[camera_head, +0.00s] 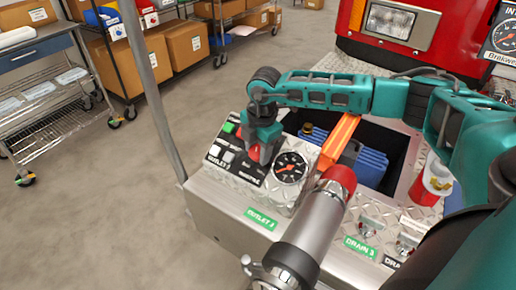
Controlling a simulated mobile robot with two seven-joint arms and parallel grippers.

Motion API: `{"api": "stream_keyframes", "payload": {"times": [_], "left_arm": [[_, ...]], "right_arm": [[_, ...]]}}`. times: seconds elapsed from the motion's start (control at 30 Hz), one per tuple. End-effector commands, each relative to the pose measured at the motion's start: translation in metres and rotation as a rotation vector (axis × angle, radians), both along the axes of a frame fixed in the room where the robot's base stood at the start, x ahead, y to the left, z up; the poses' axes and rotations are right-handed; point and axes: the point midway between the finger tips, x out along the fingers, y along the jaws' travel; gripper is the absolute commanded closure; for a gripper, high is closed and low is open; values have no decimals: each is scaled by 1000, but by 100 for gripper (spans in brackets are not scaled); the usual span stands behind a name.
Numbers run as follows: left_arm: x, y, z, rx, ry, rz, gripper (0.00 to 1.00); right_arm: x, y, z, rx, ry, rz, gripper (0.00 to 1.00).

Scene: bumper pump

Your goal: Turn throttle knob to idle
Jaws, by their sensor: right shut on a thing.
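The control panel (222,172) is a raised diamond-plate box on the truck's bumper. It carries a green button (229,127), a red button (250,153), labels and a round black gauge (291,168). My right gripper (265,152) reaches in from the right on its teal arm and points down at the panel, just left of the gauge. It is shut on the throttle knob, which is mostly hidden under the fingers, so its setting cannot be read. My left gripper is out of view.
A grey pipe with a red end (318,222) rises in front of the panel. Behind lies an open bay with blue hose (370,162) and an orange bar (338,140). A grey pole (150,90) stands left. Shelves with boxes (185,45) are farther back; the floor between is clear.

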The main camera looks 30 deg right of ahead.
Motion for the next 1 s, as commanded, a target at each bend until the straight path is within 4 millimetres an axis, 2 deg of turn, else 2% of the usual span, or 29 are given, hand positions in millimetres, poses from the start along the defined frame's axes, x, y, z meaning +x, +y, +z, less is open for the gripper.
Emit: {"api": "stream_keyframes", "payload": {"times": [0.03,0.1,0.47,1.0], "left_arm": [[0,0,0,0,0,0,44],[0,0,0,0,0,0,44],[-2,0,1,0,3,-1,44],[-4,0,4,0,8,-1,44]], "right_arm": [[0,0,0,0,-1,0,78],[0,0,0,0,-1,0,85],[1,0,1,-11,29,52,85],[5,3,1,-99,239,436,85]]}}
